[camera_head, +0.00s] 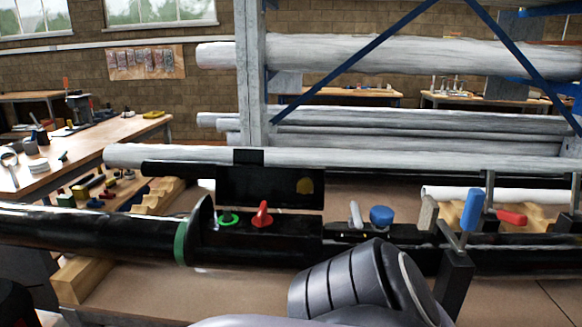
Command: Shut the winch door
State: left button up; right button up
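A long black mast (90,228) lies across the bench, with a green band (180,243) around it. A black rectangular panel (255,188), which looks like the winch door, stands raised along the far side of the mast. It has a yellowish patch (305,186) near its right end. In front of it, a green ring (229,219) and a red part (263,215) show at the uncovered section of the mast. A grey ribbed link of my arm (345,285) is in front of the mast at the lower middle. Neither gripper's fingers are visible.
A blue-handled clamp (472,210), a red handle (511,217) and a blue knob (381,215) stand along the mast to the right. A wooden block (85,278) supports the mast at left. A rack post (250,75) and grey spars (400,55) are behind.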

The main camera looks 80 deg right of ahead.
aim_at(246, 182)
jog(key=z, duration=2.4)
jog(key=k+z, duration=0.2)
jog(key=z, duration=0.35)
